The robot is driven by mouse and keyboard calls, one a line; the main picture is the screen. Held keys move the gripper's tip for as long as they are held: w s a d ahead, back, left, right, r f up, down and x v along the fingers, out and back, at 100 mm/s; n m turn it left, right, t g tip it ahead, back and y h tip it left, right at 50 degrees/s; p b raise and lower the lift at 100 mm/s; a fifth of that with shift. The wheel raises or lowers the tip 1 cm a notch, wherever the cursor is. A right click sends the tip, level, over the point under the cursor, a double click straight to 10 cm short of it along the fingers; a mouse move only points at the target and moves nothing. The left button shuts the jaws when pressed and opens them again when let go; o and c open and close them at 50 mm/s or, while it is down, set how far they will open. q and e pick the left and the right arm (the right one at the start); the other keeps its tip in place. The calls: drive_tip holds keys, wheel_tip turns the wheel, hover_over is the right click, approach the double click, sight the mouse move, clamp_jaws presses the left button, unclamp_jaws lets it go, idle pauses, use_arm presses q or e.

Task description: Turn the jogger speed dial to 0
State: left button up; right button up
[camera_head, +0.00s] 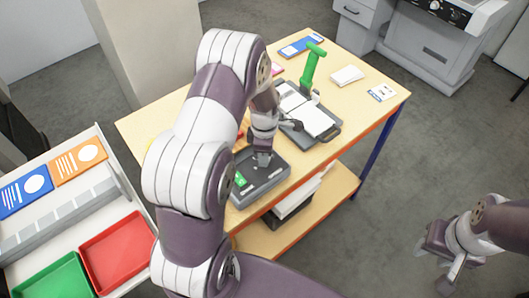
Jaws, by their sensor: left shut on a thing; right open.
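The jogger appears to be the dark grey low unit (262,188) at the front edge of the wooden table, with a green part (240,179) at its left. My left gripper (263,160) reaches down onto the back part of this unit. It is shut on what seems to be the speed dial, which the fingers hide. The dial's pointer and numbers cannot be read. My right gripper (446,270) is open and empty, over the floor at the lower right, well apart from the table.
Behind the jogger stands a grey punch or binder (331,133) with white paper and a green lever (312,64). A white paper stack (346,76) and a card (381,92) lie on the table (385,108). Red (117,252) and green (55,280) trays are at left.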

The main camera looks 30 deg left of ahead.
use_arm(q)
drive_tip(key=shift+w+r, duration=0.15)
drive_tip(key=shift+w, duration=0.05)
drive_tip(key=o, duration=1)
drive_tip(key=shift+o, duration=0.2)
drive_tip(key=shift+s, duration=0.15)
wheel_tip(320, 180, up, 13)
drive_tip(key=b, duration=0.3)
drive_tip(key=shift+f, duration=0.2)
